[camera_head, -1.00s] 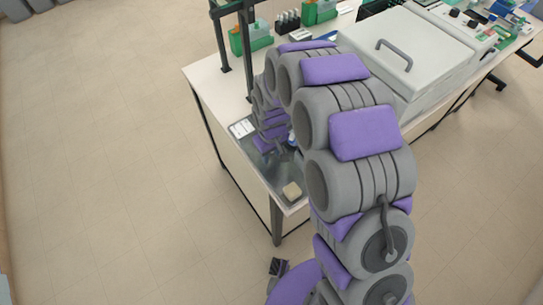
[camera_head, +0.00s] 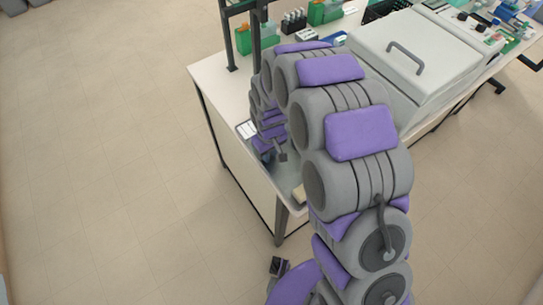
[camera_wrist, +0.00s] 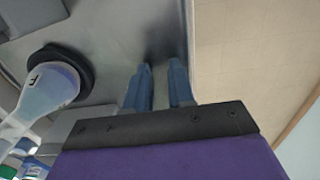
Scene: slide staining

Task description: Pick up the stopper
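My gripper (camera_wrist: 160,66) shows two blue fingers with a narrow empty gap between them, over a grey metallic surface (camera_wrist: 115,25). In the head view my gripper (camera_head: 280,157) is at the near left edge of the bench, partly hidden by my arm. A clear flask-like vessel (camera_wrist: 50,88) with a dark mark lies left of the fingers in the wrist view. A black round piece (camera_wrist: 72,62) is around or behind its end, apart from the fingers. I cannot tell whether this black piece is the stopper; no other stopper can be made out.
The white bench (camera_head: 212,78) carries a large lidded machine (camera_head: 415,50), green racks (camera_head: 262,38) and a dark post (camera_head: 228,40). A beige block (camera_head: 298,194) sits at the near corner, partly behind my arm. The floor left of the bench is clear.

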